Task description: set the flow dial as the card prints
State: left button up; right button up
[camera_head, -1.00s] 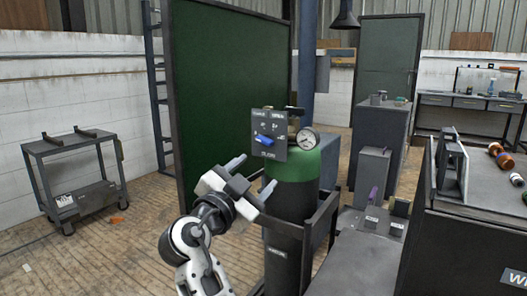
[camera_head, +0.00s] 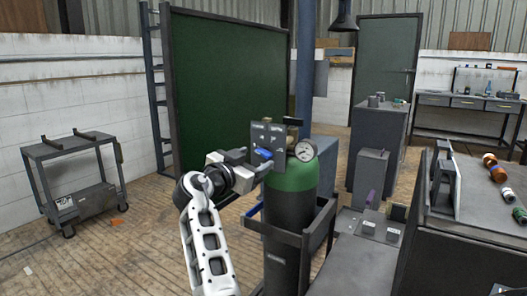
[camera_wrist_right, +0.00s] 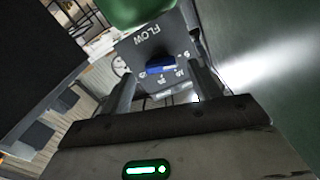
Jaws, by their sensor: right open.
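The flow dial is a blue knob (camera_head: 264,153) on a dark plate (camera_head: 274,133), mounted on a green-topped gas cylinder (camera_head: 291,177). In the right wrist view the knob (camera_wrist_right: 160,70) lies crosswise under the upside-down word FLOW, with small scale marks around it. My right gripper (camera_head: 254,163) is at the front left of the plate. In its wrist view its fingers (camera_wrist_right: 164,82) are apart, one on each side of the knob; I cannot tell whether they touch it. The print at the plate's top is too small to read. My left gripper is not in view.
A round gauge (camera_head: 305,150) sits right of the plate. A dark frame (camera_head: 315,232) surrounds the cylinder. A grey bench (camera_head: 475,220) stands at the right, a cart (camera_head: 75,152) at the left, and a green panel (camera_head: 225,80) behind. The floor between cart and cylinder is mostly clear.

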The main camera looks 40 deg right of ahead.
aim_at(261, 156)
jog(key=x, duration=0.5)
jog(key=shift+d+p, duration=0.1)
jog(key=shift+p, duration=0.2)
